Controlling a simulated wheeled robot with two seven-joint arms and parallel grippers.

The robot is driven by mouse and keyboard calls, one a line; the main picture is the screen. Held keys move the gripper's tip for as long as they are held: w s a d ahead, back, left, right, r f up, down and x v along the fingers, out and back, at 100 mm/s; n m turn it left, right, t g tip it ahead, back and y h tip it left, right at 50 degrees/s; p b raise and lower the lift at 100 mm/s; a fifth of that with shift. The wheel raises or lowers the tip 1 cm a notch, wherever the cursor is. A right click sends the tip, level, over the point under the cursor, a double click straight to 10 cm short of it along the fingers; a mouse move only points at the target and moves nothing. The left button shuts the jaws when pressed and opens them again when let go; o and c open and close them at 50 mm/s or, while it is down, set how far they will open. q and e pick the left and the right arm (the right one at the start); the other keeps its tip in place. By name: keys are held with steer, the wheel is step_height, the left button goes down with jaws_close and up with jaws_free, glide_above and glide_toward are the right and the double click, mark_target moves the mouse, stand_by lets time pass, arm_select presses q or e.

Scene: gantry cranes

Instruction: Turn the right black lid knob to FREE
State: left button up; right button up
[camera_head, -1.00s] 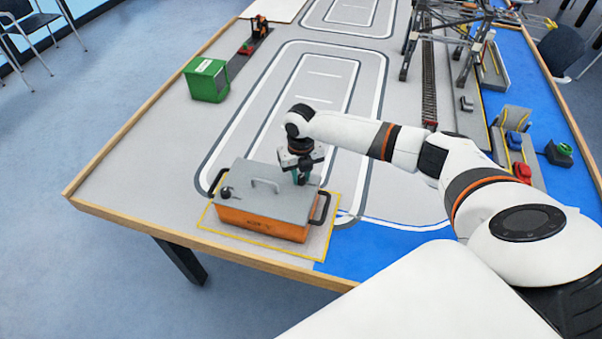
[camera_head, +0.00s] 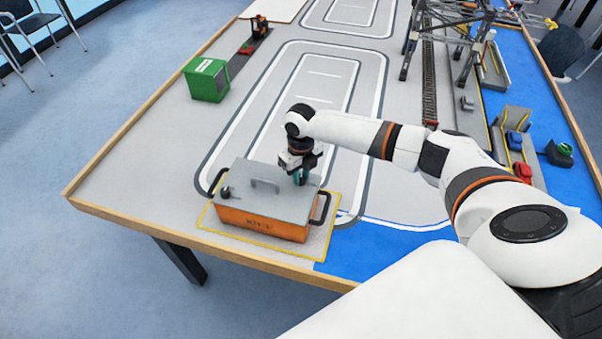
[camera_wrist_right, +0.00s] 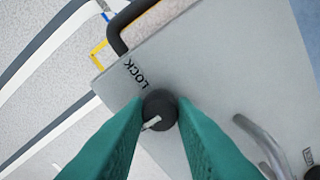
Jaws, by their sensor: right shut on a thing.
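An orange box (camera_head: 262,227) with a grey lid (camera_head: 245,192) stands at the near end of the table. My right gripper (camera_head: 299,181) points down at the lid's right far corner, its teal fingers shut on the right black lid knob (camera_wrist_right: 160,101). In the head view the gripper hides this knob. In the right wrist view the word LOCK (camera_wrist_right: 136,74) is printed beside the knob, and a white pointer mark (camera_wrist_right: 152,122) shows on the knob's lower left, turned away from LOCK. No FREE label is readable. My left gripper is out of view.
The left black lid knob (camera_head: 225,192) sits at the lid's other end. A grey lid handle (camera_head: 265,184) rises between the knobs, and black handles (camera_head: 320,207) stick out at the box's ends. A green container (camera_head: 207,80) stands farther back left.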

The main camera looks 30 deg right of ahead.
mark_target(301, 177)
steer(key=o, duration=1)
steer(key=shift+r, duration=0.15)
step_height(301, 177, up, 12)
steer(key=b, duration=0.2)
steer(key=shift+b, duration=0.3)
steer(key=shift+f, duration=0.2)
